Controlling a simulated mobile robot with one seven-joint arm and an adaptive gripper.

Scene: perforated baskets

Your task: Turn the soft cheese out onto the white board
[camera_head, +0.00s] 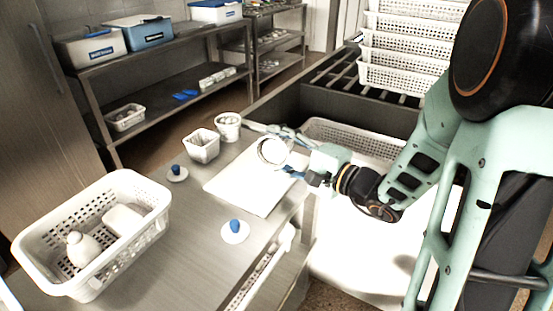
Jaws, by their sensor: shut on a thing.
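The white board (240,187) lies flat on the steel table, partly under my arm. My gripper (291,153) is above the board's right side, shut on a small round white basket (273,152). The basket is tilted on its side, held above the board, with its round open end toward the camera. I cannot make out whether soft cheese is inside it; none shows on the visible part of the board.
A square white basket (201,146) and a round one (228,126) stand behind the board. A large perforated crate (95,235) holds white items. Stacked crates (400,75) stand back right.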

